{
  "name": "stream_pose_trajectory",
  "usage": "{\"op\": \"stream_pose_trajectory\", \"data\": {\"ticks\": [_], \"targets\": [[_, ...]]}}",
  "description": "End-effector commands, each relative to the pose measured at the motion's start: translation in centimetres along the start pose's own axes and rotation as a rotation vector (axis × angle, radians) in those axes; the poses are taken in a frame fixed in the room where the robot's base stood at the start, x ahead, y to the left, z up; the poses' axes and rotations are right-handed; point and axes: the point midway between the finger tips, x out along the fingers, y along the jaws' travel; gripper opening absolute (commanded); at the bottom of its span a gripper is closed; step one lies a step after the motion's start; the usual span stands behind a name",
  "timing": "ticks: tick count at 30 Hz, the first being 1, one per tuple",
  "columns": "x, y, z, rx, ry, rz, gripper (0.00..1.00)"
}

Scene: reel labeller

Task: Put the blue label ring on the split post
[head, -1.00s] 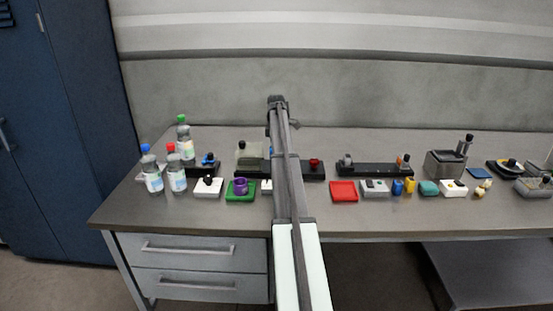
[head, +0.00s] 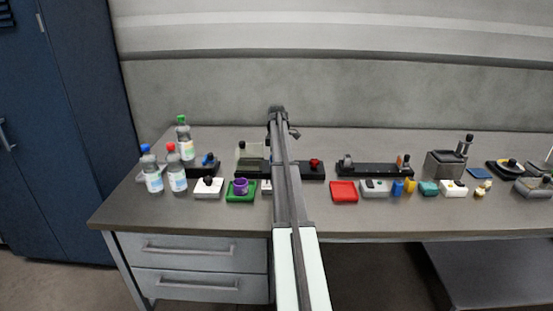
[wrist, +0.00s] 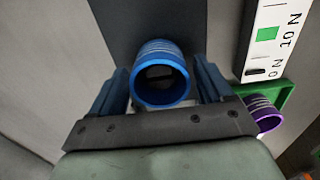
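The blue label ring (wrist: 163,82) is between the two fingers of my gripper (wrist: 163,88) in the wrist view, with a finger against each side. Its open end faces the camera. A dark and grey shape shows through its bore; I cannot tell whether this is the split post or whether the ring is around it. A dark base strip (wrist: 120,18) lies beyond the ring. In the head view my arm hides the gripper, the ring and part of the black base (head: 300,173). I cannot pick out the split post there.
A purple ring (head: 240,187) sits on a green tray (head: 232,197), left of my arm. It also shows in the wrist view (wrist: 264,117), near a white labelled block (wrist: 272,38). A red tray (head: 344,191) and another black base (head: 375,170) stand right. Bottles (head: 153,172) stand left.

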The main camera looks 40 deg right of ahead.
Motion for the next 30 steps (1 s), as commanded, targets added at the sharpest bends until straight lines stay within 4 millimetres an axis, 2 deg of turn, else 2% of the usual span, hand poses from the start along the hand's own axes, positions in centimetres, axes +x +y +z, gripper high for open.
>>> {"op": "stream_pose_trajectory", "data": {"ticks": [3, 10, 14, 17, 30], "targets": [[0.0, 0.0, 0.0, 0.0, 0.0, 0.0, 0.9], [-0.1, 0.0, 0.0, 0.0, 0.0, 0.0, 0.9], [-0.7, 0.0, 0.0, 0.0, 0.0, 0.001, 0.9], [-2.0, 0.1, 0.0, 0.0, 0.0, 0.002, 0.9], [-9.8, 0.1, 0.0, 0.0, 0.0, 0.001, 0.9]]}}
